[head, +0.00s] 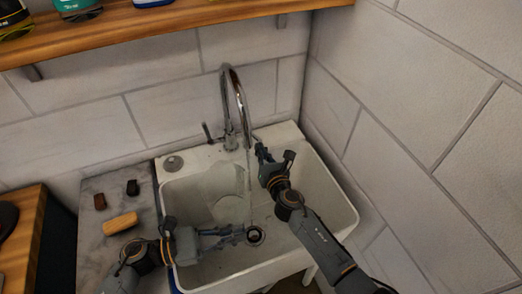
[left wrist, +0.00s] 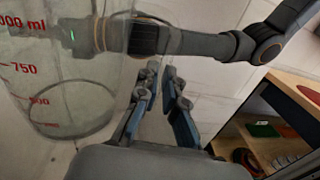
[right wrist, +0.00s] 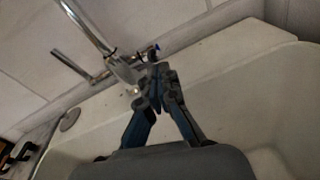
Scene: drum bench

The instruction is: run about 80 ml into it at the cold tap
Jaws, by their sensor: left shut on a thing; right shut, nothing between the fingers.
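A clear measuring jug with red marks (left wrist: 55,75) fills the left of the left wrist view. In the head view it shows as a faint see-through shape (head: 226,185) in the sink. My left gripper (head: 240,235) is low in the sink and shut on the jug; the exact grip is hard to see. A thin stream of water (head: 249,185) falls from the chrome tap (head: 229,95); whether it enters the jug is unclear, and no water level is readable. My right gripper (head: 263,152) is shut and empty beside the blue-marked tap lever (right wrist: 153,48). I cannot tell whether they touch.
A wooden shelf (head: 190,32) with bottles runs above.

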